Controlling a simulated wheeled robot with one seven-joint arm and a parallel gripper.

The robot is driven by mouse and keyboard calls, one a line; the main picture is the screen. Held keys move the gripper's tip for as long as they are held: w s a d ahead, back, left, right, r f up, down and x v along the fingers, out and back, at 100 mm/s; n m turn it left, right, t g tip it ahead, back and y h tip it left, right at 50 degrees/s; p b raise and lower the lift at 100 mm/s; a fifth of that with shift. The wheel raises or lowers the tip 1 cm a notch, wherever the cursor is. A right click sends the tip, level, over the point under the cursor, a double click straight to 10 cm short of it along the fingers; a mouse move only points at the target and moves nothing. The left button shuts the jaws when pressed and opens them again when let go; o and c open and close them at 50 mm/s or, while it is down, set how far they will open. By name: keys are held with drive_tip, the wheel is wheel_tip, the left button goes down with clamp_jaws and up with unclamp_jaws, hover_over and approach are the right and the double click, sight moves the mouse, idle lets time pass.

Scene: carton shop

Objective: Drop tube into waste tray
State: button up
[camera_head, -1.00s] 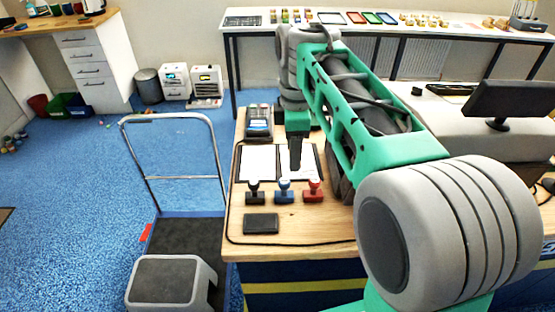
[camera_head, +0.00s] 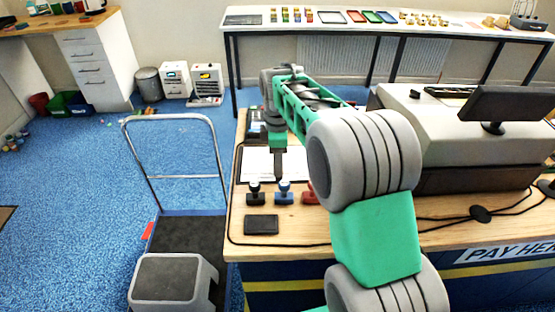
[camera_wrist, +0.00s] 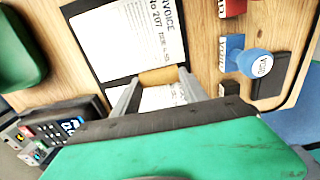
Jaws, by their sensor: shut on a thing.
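My gripper (camera_head: 278,170) points down over the paper folder on the counter. In the wrist view its two grey fingers (camera_wrist: 158,82) stand on either side of a short tan piece (camera_wrist: 159,76), which looks like the tube and is held between them. Most of the tube is hidden, and it cannot be made out in the head view. I cannot tell which, if any, is the waste tray.
Under the gripper lies the dark folder with white invoice pages (camera_wrist: 135,35). Black, blue (camera_head: 284,192) and red stamps stand in front, with a dark pad (camera_head: 261,225). A card terminal (camera_wrist: 52,130) is close by. A till (camera_head: 450,130) fills the right; a trolley (camera_head: 180,240) stands left.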

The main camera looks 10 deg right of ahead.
drive_tip(key=shift+f, duration=0.2)
drive_tip(key=o, duration=0.8)
drive_tip(key=shift+o, duration=0.2)
